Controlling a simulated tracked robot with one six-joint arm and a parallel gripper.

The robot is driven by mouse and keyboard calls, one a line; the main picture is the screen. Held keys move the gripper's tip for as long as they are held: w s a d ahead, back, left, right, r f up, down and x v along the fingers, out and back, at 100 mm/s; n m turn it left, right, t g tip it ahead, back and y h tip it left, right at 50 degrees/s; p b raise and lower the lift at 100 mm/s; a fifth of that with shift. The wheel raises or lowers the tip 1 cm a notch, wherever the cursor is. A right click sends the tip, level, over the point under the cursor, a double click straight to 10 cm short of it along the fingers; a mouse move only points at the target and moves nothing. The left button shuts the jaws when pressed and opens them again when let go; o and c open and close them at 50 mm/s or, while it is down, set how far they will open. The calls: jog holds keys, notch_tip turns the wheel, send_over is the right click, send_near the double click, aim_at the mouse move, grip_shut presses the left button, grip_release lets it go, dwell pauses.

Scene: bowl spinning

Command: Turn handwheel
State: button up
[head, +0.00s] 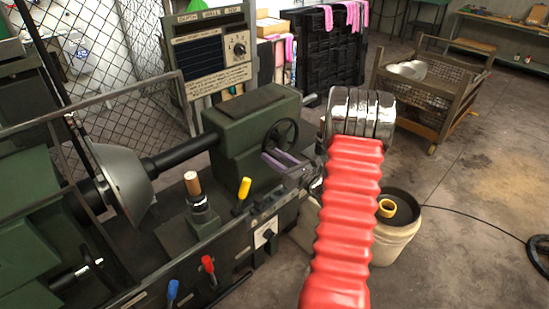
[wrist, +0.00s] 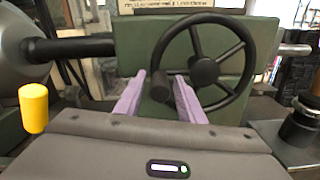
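The black handwheel (head: 282,135) is on the right end of the green tailstock (head: 240,133) of the lathe. In the wrist view the handwheel (wrist: 204,71) faces me, with spokes and a round hub. Its black crank knob (wrist: 160,88) points toward me at the lower left of the rim. My gripper (wrist: 160,82) is open, with one lavender finger left of the knob and one right of it. The knob appears between the fingers, with gaps at both sides; exact depth is hard to tell. In the head view my gripper (head: 276,157) is just below the handwheel.
A yellow lever (head: 243,192) and a toolpost with a copper-coloured top (head: 192,184) stand left of my gripper. A dark shaft (head: 180,156) runs from the tailstock to the metal bowl form (head: 122,181). A bucket (head: 395,230) stands on the floor at right.

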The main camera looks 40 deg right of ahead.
grip_shut()
